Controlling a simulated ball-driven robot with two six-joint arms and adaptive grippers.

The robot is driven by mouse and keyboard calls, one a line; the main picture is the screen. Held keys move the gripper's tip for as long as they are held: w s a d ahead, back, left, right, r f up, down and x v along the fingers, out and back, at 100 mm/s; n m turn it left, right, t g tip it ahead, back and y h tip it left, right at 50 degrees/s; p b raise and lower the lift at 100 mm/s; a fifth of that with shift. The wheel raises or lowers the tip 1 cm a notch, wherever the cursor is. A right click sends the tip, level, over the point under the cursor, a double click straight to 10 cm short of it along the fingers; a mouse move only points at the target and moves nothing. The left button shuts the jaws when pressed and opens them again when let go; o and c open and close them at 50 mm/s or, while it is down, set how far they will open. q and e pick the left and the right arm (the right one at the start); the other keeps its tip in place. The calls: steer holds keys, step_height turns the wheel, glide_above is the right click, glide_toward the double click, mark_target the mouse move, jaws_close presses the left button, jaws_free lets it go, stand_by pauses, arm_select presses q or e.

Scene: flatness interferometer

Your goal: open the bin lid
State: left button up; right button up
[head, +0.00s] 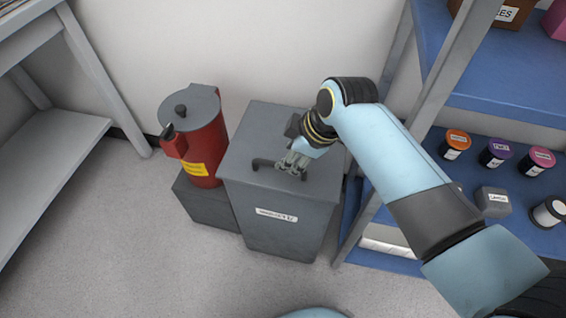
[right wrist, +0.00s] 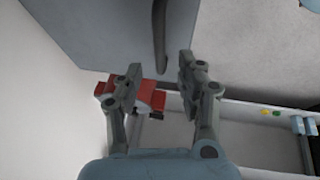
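The grey bin (head: 278,235) stands against the wall with a white label on its front. Its flat grey lid (head: 255,130) looks closed. A dark bar handle (head: 262,163) lies across the lid near the front. My right gripper (head: 293,163) reaches over the lid, and its fingers are at the right part of the handle. In the right wrist view the gripper (right wrist: 159,68) is open, with the handle (right wrist: 160,42) just beyond and between its fingertips. I cannot tell whether they touch. My left gripper is not in view.
A red can (head: 205,145) with a grey lid stands on a grey block (head: 205,205), close left of the bin. A blue shelf rack (head: 430,250) with jars is close on the right. A grey table (head: 35,170) is far left. The floor in front is clear.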

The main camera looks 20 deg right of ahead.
steer(key=b+x, duration=0.1)
steer(key=x, duration=0.4)
steer(key=shift+w+f, duration=0.1)
steer(key=shift+f, duration=0.2)
jaws_close()
